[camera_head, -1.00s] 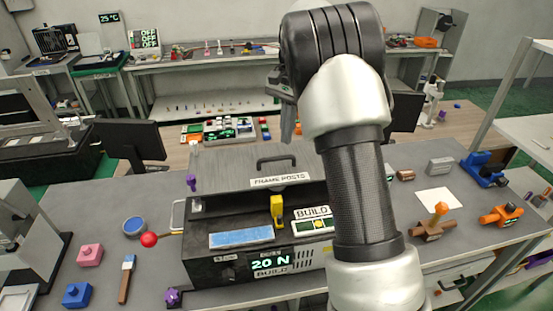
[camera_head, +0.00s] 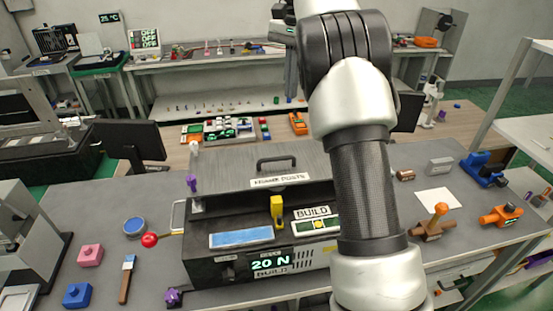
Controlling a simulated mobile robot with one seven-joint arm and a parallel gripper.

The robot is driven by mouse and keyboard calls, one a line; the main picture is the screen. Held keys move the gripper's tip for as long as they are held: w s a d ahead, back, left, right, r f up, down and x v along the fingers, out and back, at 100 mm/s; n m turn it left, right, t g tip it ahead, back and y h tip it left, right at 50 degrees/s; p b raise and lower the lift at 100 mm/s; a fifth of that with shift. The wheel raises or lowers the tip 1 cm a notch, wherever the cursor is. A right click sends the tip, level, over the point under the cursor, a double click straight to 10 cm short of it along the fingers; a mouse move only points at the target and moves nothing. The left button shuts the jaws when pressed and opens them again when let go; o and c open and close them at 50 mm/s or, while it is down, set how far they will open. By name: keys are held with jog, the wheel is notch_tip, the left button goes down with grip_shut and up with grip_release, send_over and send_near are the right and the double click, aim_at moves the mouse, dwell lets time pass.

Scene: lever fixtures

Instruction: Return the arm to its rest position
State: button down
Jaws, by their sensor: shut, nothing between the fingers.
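My arm, silver and black, rises through the right of the middle in the head view, its elbow bent high near the top edge. My gripper (camera_head: 291,92) shows in part to the left of the elbow, pointing down in front of the back bench. It is shut and empty, apart from every object. Part of the wrist is cut off by the top edge or hidden behind the arm. The black fixture box (camera_head: 205,270) stands on the grey table below, with a display reading 20 N.
Pink (camera_head: 90,255) and blue (camera_head: 77,294) blocks and a brush (camera_head: 126,280) lie at left. Orange (camera_head: 502,214) and blue (camera_head: 483,169) fixtures sit at right. A dark monitor (camera_head: 131,141) stands behind. The air around the gripper looks clear.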

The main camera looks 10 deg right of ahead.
jog(key=s+r+n+t, duration=0.2)
jog(key=s+r, duration=0.1)
jog(key=s, duration=0.4)
jog(key=s+r+n+t, duration=0.15)
jog(key=s+r, duration=0.25)
jog(key=s, duration=0.4)
jog(key=s+a+f+n+t, duration=0.1)
jog(key=s+f+n, duration=0.2)
jog(key=s, duration=0.6)
jog(key=s+a+f+n+t+h, duration=0.1)
jog(key=s+a+f+n+t, duration=0.1)
jog(key=s+f, duration=0.5)
jog(key=shift+s+f+n, duration=0.3)
jog(key=shift+s+n, duration=0.55)
jog(key=shift+s, duration=0.35)
